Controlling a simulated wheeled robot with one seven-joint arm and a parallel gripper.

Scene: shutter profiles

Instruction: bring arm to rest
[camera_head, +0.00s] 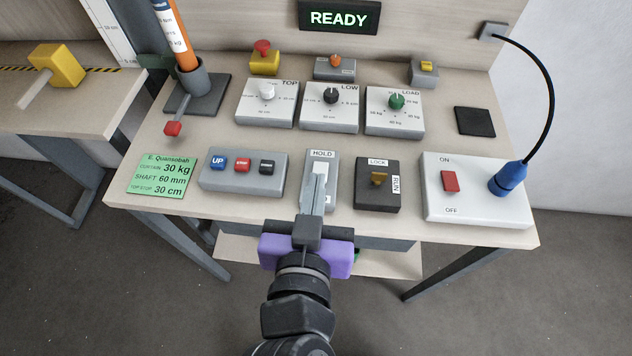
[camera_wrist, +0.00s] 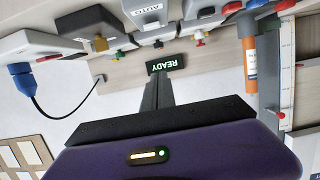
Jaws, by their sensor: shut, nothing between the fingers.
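My gripper (camera_head: 315,186) has a purple body and grey fingers. In the camera_head view it overlaps the narrow grey box marked HOLD (camera_head: 333,192), hiding part of its front. Its fingers are closed together with nothing between them. In the wrist view the closed fingers (camera_wrist: 158,82) point toward the READY sign (camera_wrist: 172,63), with open space around the tips. My arm comes in from the bottom of the camera_head view.
The table (camera_head: 140,190) carries a green note (camera_head: 161,175), a button box (camera_head: 243,185), a LOCK/RUN key box (camera_head: 378,200) and an ON/OFF box (camera_head: 480,212) with a blue plug (camera_head: 509,179). Dial boxes stand behind. An orange tube (camera_head: 180,42) rises at left. Floor in front is clear.

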